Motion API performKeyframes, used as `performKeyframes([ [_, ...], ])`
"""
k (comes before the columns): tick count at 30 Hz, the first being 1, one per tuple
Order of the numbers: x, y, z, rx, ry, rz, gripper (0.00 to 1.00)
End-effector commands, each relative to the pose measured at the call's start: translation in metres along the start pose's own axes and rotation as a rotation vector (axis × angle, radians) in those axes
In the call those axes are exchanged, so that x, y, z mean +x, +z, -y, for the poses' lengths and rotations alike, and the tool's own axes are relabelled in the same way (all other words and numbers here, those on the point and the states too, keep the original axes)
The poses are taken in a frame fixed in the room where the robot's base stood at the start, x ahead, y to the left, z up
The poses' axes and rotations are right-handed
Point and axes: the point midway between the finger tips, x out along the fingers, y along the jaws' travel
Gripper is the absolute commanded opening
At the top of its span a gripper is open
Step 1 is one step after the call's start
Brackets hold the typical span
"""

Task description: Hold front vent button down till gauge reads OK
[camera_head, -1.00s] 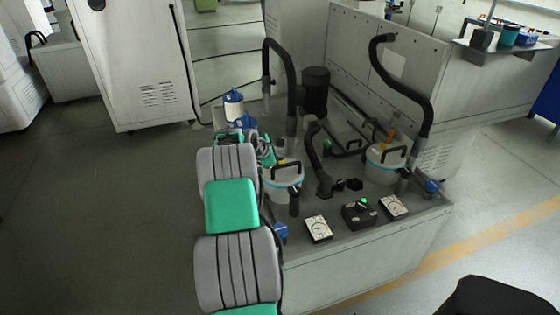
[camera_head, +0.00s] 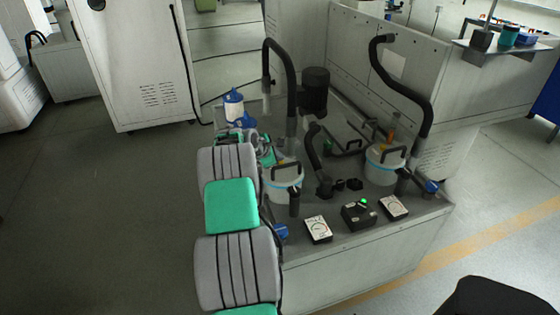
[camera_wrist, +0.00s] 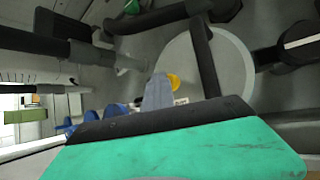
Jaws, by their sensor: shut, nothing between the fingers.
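My gripper (camera_wrist: 157,92) is shut and empty. In the wrist view its grey fingertip overlaps the edge of a round yellow button (camera_wrist: 174,80), whose left part is hidden. I cannot tell whether the tip touches or presses it. A small label (camera_wrist: 181,102) lies beside the button, too small to read surely. The button is at the side of a pale round lid (camera_wrist: 235,70) with a black handle. In the head view my arm reaches the left canister (camera_head: 284,190). Two white dial gauges, left (camera_head: 318,228) and right (camera_head: 393,207), lie at the bench front; their readings are illegible.
A black box (camera_head: 359,215) with a lit green spot sits between the gauges. A right canister (camera_head: 384,166) and black hoses (camera_head: 282,60) stand on the bench. A white bottle with blue parts (camera_head: 233,105) stands behind my arm. The floor on the left is clear.

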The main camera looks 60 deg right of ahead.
Motion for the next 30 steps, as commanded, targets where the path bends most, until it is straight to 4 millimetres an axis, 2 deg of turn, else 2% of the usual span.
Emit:
performKeyframes([
  [6, -0.010, 0.007, -0.007, -0.001, -0.002, 0.000, 0.00],
  [18, -0.013, 0.009, -0.010, 0.000, 0.000, 0.000, 0.00],
  [30, -0.041, 0.030, -0.030, 0.001, 0.001, 0.000, 0.00],
])
